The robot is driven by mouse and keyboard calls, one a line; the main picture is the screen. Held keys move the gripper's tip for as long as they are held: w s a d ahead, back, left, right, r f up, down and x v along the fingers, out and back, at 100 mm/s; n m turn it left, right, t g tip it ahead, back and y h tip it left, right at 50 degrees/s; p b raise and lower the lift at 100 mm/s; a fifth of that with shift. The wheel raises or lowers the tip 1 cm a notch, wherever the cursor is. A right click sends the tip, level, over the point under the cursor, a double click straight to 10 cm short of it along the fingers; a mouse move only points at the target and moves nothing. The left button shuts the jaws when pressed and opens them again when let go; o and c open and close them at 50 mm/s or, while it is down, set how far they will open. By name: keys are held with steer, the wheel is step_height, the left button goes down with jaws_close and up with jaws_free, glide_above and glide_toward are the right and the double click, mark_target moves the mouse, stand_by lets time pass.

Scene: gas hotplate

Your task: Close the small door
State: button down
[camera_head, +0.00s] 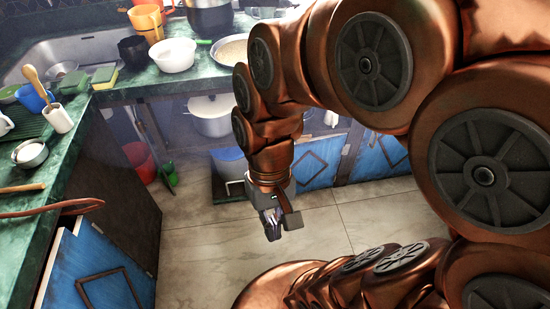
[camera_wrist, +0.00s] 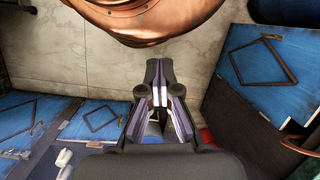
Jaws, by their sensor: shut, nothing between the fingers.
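A blue cabinet door (camera_head: 88,258) with a dark diamond-shaped frame is at the lower left of the head view, under the green counter. A pale edge shows along its left side, so it seems to stand out from the cabinet; how far is unclear. A blue panel with a similar frame (camera_wrist: 258,85) is at the right in the wrist view. More blue doors (camera_head: 313,166) are along the back, also at the left in the wrist view (camera_wrist: 98,120). Which one is the small door is unclear. My gripper (camera_head: 275,226) is shut and empty over the floor, apart from the doors.
The green counter (camera_head: 85,127) runs along the left and back, with cups, bowls and a sink on it. A red bucket (camera_head: 141,162) and a green item (camera_head: 169,177) stand on the floor near the dark cabinet side (camera_head: 117,185). Tiled floor (camera_head: 205,260) between is clear.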

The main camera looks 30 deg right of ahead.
steer(key=w+a+f+m+y+b, duration=0.1)
steer(key=w+f+m+y+b, duration=0.25)
steer(key=w+m, duration=0.3)
steer(key=w+a+f+m+t+y+b, duration=0.1)
steer(key=w+f+m+y+b, duration=0.3)
steer(key=w, duration=0.4)
steer(key=w+a+f+m+y+b, duration=0.1)
steer(key=w+f+m+y+b, duration=0.1)
steer(key=w+f+m+y, duration=0.4)
steer(key=w+d+f+m+t+b, duration=0.3)
steer(key=w+d+f+m+t, duration=0.3)
steer(key=w+d+f+m, duration=0.3)
steer(key=w+d+f+m+t+b, duration=0.4)
steer(key=w+d+f+m+t, duration=0.25)
steer(key=d+m, duration=0.35)
steer(key=s+d+f+m+t+h+b, duration=0.1)
steer(key=d+f+m+t+h+b, duration=0.15)
steer(key=d+f+m, duration=0.45)
steer(key=s+d+f+m+t+h+b, duration=0.1)
steer(key=s+d+f+m+t+h, duration=0.2)
steer(key=d+f, duration=0.85)
steer(key=w+a+r+h+b, duration=0.1)
steer(key=w+a+b, duration=0.2)
steer(key=w, duration=1)
steer(key=shift+w+m+b, duration=0.4)
steer(key=shift+m+b, duration=0.05)
steer(key=shift+b, duration=0.1)
